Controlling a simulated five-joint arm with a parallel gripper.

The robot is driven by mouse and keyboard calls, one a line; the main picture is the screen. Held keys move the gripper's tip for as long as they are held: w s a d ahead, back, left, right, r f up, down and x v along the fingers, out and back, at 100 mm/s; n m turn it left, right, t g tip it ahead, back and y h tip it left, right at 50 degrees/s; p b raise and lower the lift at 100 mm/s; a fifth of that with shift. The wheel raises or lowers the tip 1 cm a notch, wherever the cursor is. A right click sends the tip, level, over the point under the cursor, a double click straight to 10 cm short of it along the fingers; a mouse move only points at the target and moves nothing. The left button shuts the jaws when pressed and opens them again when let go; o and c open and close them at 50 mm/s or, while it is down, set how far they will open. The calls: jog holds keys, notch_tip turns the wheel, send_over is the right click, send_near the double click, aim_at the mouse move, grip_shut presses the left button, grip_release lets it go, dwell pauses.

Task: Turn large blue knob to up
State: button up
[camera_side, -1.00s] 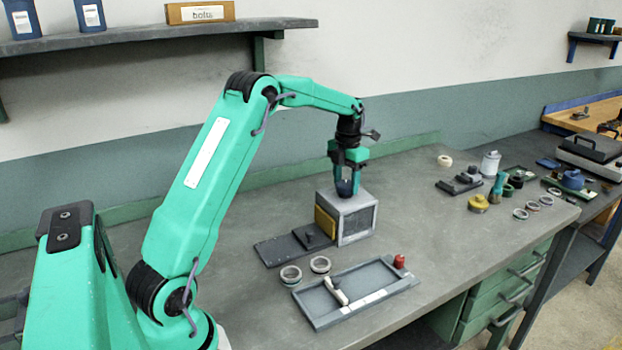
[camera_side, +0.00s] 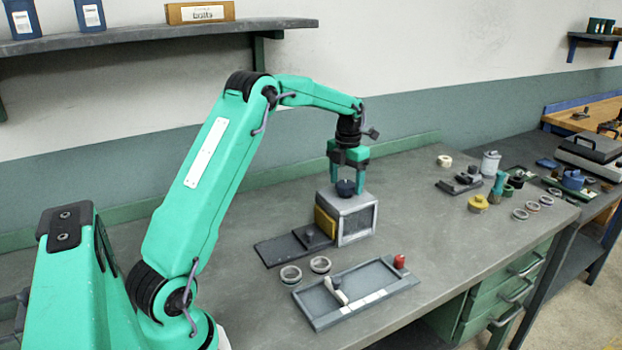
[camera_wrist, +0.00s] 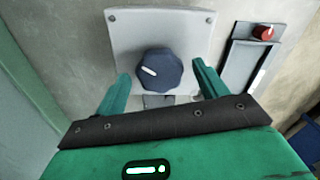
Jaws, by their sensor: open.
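The large blue knob (camera_side: 345,187) sits on top of a grey box (camera_side: 357,219). In the wrist view the knob (camera_wrist: 160,70) is many-sided, with a white pointer mark toward the left and slightly up. My gripper (camera_side: 348,185) is over the box with its fingers pointing down on either side of the knob. In the wrist view the gripper (camera_wrist: 160,78) is open, with gaps visible between both fingers and the knob. The knob is not held.
A yellow panel (camera_side: 325,224) is on the box's left side. Several small parts stand at the right.

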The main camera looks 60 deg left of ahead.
aim_at(346, 184)
jog(key=shift+r, duration=0.1)
jog(key=shift+r, duration=3.8)
